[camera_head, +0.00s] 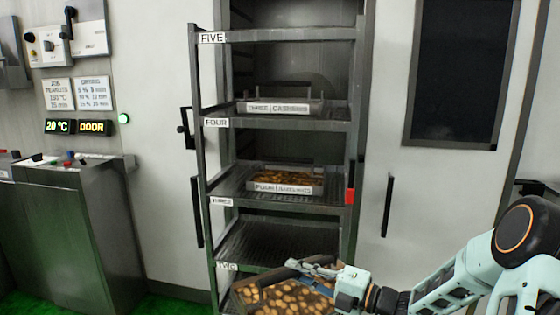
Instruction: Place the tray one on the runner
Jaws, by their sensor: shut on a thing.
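A tray of brown nuts (280,297) is at the bottom centre, in front of the lower part of the rack, cut off by the lower picture edge. My gripper (318,268) is shut on its far right rim. No label shows on this tray, so I cannot tell its number. The metal rack (203,150) has shelf levels marked FIVE, FOUR, THREE and TWO. The shelf marked TWO (265,243) looks empty. The lowest level is largely hidden behind the held tray, and no label ONE or separate runner can be made out.
A tray labelled THREE CASHEWS (280,107) sits on the shelf marked FOUR. A nut-filled tray labelled FOUR (285,185) sits on the shelf marked THREE. A control console (75,230) stands left. Black door handles (388,205) flank the rack.

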